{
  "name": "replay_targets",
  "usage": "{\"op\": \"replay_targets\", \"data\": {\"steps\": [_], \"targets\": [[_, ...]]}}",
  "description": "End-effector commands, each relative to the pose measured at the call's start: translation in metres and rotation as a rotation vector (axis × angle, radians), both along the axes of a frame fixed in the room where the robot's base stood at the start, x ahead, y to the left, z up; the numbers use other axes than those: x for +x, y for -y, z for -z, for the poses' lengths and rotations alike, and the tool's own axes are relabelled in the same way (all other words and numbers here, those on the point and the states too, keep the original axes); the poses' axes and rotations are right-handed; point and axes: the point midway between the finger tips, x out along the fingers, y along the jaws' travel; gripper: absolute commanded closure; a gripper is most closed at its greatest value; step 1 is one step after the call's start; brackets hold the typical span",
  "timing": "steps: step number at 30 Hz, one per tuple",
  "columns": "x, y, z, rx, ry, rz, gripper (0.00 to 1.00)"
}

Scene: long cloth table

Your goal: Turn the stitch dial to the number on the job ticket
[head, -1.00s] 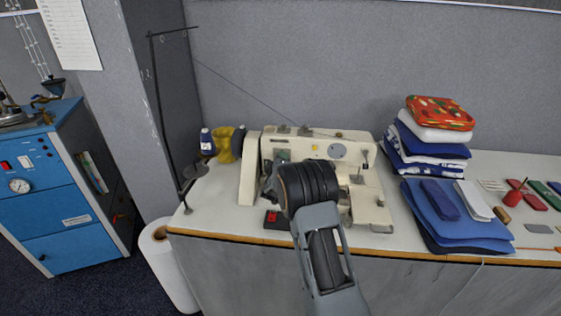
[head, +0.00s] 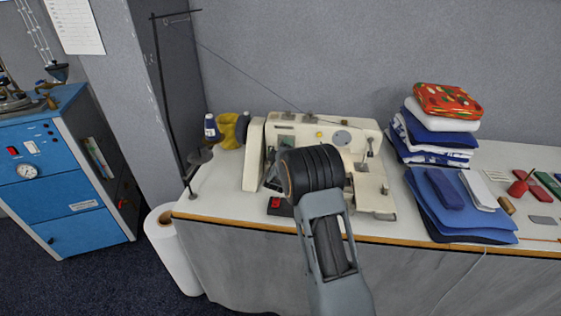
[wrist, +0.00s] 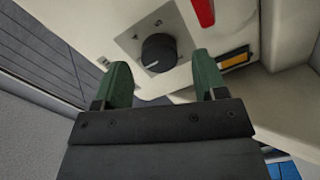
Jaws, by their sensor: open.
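The stitch dial (wrist: 159,53) is a dark round knob with a pale pointer line, on a grey plate with small marks on the sewing machine's cream face. In the wrist view my gripper (wrist: 165,75) is open, its two green fingers apart on either side of the dial's near edge. Whether the fingers reach the dial's depth I cannot tell. In the head view the cream sewing machine (head: 283,130) stands on the table, and my arm hides the dial and the gripper's fingers. I cannot make out a job ticket or read the dial's numbers.
A red part (wrist: 203,12) and an orange-yellow strip (wrist: 234,60) lie right of the dial. Thread spools (head: 211,128) and a thread stand (head: 161,90) are left of the machine. Folded cloth (head: 455,210) lies right. A red switch (head: 276,203) sits near the table edge.

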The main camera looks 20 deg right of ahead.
Motion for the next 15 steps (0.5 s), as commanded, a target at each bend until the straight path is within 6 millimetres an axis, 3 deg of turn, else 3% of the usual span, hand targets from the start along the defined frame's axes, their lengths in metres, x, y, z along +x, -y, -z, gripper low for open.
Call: {"op": "replay_targets", "data": {"steps": [15], "targets": [[-0.084,-0.051,-0.003,-0.001,0.001,-0.004,0.35]]}}
